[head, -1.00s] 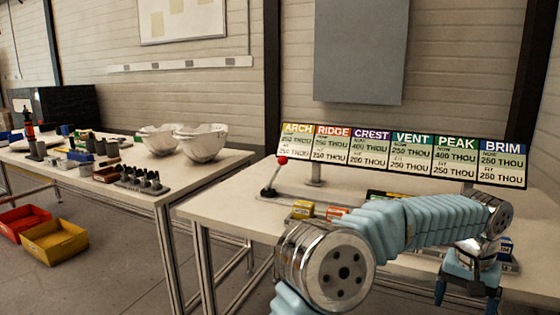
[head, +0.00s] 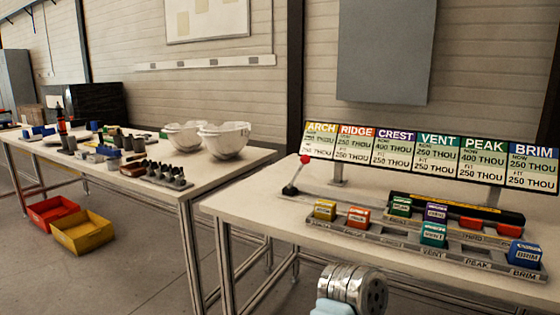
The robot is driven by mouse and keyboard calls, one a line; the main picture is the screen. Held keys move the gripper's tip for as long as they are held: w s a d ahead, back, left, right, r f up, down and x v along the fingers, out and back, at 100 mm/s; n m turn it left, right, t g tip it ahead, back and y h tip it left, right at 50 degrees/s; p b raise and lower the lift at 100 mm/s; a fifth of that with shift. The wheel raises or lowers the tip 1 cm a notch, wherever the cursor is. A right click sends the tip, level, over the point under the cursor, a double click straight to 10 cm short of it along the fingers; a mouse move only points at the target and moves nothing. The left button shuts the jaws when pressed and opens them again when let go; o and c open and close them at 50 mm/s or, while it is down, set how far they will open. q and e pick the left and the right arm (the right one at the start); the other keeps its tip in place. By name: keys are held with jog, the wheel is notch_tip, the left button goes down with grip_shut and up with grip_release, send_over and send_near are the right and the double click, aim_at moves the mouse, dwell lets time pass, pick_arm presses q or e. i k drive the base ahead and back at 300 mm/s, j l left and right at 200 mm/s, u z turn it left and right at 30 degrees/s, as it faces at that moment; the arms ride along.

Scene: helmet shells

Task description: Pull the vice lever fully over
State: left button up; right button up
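The lever (head: 298,175) stands on the right-hand table, left of the label board. No vice jaws can be made out next to the lever.
The label board (head: 430,157) stands along the table's back. A rack (head: 400,239) with coloured labelled blocks lies in front of it. White helmet shells (head: 224,140) sit on the left table (head: 150,196). Red and yellow bins (head: 84,232) are on the floor. The table's front left is bare.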

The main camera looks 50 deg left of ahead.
aim_at(306, 159)
jog(key=j+u, duration=0.3)
jog(key=u, duration=0.15)
jog(key=j+u, duration=0.25)
jog(key=u, duration=0.15)
jog(key=i+j+u, duration=0.1)
jog(key=j+u, duration=0.15)
jog(key=u, duration=0.2)
jog(key=j, duration=0.15)
